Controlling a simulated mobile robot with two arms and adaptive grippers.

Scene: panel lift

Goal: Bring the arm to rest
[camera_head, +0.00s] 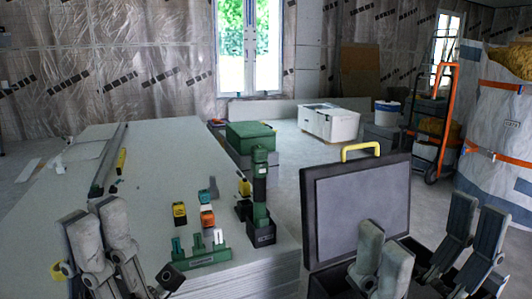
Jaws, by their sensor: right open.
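My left gripper (103,228) is in the lower left, its grey fingers upright in front of the stack of panels. I see no object in it, and how far it is open is unclear. My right gripper (428,238) is at the lower right, open, its grey fingers spread apart in front of the open dark case (355,207). I see nothing between them. The lower parts of both arms are cut off by the bottom edge.
The pale panel stack (155,160) carries a long metal rail (107,160), a green rack (202,252), small colored blocks (207,216) and a green-black tool (260,205). A green box (250,136) stands behind. An orange hand truck (442,125) and wrapped bags (495,140) stand right.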

